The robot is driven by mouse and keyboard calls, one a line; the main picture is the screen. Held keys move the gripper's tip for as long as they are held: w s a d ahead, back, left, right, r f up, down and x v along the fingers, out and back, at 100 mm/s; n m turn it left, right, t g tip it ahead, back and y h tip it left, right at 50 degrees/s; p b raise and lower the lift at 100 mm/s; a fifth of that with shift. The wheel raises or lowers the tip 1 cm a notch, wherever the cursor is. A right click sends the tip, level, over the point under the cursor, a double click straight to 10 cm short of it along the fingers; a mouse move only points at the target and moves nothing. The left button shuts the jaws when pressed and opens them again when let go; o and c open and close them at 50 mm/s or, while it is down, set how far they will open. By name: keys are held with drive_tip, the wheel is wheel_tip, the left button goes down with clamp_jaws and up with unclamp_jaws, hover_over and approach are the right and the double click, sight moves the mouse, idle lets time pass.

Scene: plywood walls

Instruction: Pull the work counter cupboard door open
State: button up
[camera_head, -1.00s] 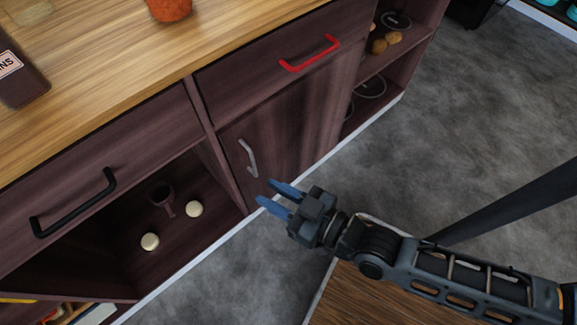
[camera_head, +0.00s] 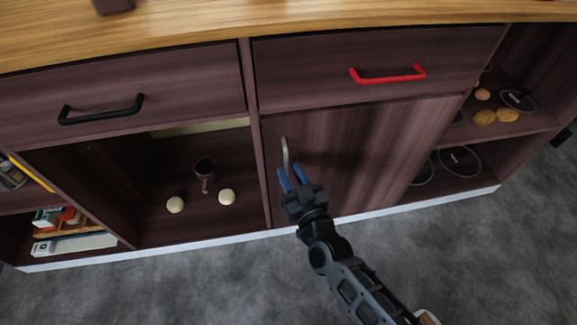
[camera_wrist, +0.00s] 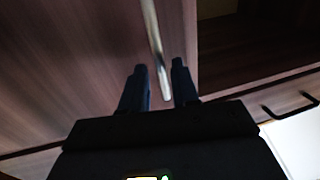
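The work counter cupboard door (camera_head: 365,150) is dark brown wood and looks closed. Its silver vertical handle (camera_head: 285,155) is near the door's left edge. My gripper (camera_head: 292,177) is at the lower part of this handle, with its blue fingers pointing up toward it. In the wrist view, the handle (camera_wrist: 155,50) runs down between the two dark fingertips of my gripper (camera_wrist: 160,80). The fingers are apart, with gaps visible beside the handle. The head view does not show clearly whether a finger touches it.
A drawer with a red handle (camera_head: 388,76) is above the door. Left is an open compartment with a brown mug (camera_head: 205,170) and two pale round things (camera_head: 176,204). Right are open shelves with several round foods (camera_head: 485,117). Grey floor (camera_head: 210,285) lies in front.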

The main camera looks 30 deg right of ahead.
sight(287, 167)
drive_tip(key=shift+w+d, duration=0.15)
drive_tip(key=shift+w, duration=1.45)
clamp_jaws()
